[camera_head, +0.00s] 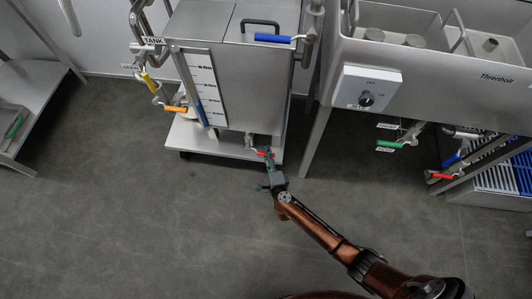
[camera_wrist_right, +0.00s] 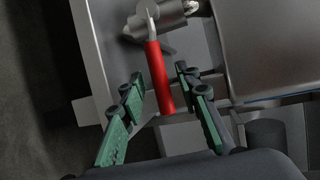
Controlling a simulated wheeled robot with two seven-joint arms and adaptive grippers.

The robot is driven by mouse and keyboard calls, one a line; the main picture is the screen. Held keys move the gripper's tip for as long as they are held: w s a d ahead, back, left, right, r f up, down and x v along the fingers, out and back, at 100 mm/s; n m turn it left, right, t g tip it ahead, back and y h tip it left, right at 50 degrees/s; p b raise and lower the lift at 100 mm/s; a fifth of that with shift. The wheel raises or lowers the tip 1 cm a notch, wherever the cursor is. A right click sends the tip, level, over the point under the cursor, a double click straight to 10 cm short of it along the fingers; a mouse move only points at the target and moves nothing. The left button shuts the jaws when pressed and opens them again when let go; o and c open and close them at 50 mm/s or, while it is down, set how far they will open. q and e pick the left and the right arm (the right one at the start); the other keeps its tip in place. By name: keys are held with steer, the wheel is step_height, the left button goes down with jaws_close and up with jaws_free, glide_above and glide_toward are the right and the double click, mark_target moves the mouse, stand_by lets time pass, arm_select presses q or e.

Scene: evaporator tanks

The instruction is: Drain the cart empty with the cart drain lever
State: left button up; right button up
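The cart (camera_head: 232,98) is a grey steel tank on a low wheeled platform (camera_head: 190,139), with a white scale and a narrow blue strip on its front. The cart drain lever (camera_head: 263,153) has a red handle low at the tank's front right. In the right wrist view the red handle (camera_wrist_right: 158,75) points down toward me from a metal valve (camera_wrist_right: 150,18). My right gripper (camera_head: 269,162) is open, with its green fingers on either side of the handle's lower part; I see gaps on both sides. It also shows in the wrist view (camera_wrist_right: 158,88). My left gripper is not in view.
Blue (camera_head: 272,38), yellow (camera_head: 149,82) and orange (camera_head: 176,109) valve handles sit around the cart. A steel unit with a control box (camera_head: 366,88) and a green lever (camera_head: 390,144) stands to the right. A shelf (camera_head: 38,95) is at left. The floor in front is clear.

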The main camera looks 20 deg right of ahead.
steer(key=shift+w, duration=0.15)
jaws_close()
stand_by(0.4)
